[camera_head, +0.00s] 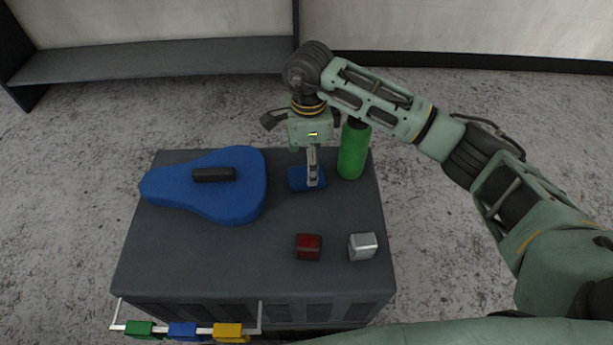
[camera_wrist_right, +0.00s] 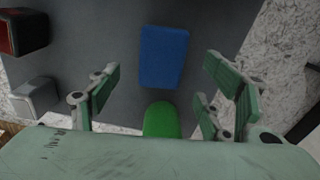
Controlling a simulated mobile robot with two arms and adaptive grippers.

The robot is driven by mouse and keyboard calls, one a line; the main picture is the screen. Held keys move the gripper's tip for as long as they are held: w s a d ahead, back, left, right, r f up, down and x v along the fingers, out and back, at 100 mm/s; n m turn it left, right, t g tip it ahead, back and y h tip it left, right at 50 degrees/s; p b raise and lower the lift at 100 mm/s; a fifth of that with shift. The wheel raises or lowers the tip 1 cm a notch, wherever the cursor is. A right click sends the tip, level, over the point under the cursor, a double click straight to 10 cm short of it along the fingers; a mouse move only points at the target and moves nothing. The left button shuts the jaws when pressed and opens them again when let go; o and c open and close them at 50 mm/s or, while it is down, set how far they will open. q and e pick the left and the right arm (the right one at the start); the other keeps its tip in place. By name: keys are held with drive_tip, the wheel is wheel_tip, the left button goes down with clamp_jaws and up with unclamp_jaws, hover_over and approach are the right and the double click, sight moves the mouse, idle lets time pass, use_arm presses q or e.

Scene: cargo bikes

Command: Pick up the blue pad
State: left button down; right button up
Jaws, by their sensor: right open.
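The blue pad (camera_head: 299,184) is a small flat rectangle lying on the grey table top, left of the green bottle. In the right wrist view the pad (camera_wrist_right: 164,56) lies ahead of my fingers, toward the top middle. My right gripper (camera_head: 312,180) points down over the pad in the head view and covers part of it. Whether the fingertips touch the pad cannot be told. My left gripper is not in view.
A green bottle (camera_head: 352,152) stands close right of the pad; its top (camera_wrist_right: 162,120) shows low in the wrist view. A blue saddle-shaped cushion (camera_head: 235,190) with a black block (camera_head: 213,174) lies left. Red (camera_head: 308,247) and silver (camera_head: 362,246) blocks sit in front. Colored clips (camera_head: 184,331) hang from the front rail.

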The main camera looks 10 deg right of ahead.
sight(306, 174)
wheel_tip(306, 174, down, 5)
drive_tip(key=shift+w+a+r, duration=0.1)
drive_tip(key=shift+w+a, duration=0.05)
drive_tip(key=c, duration=1.1)
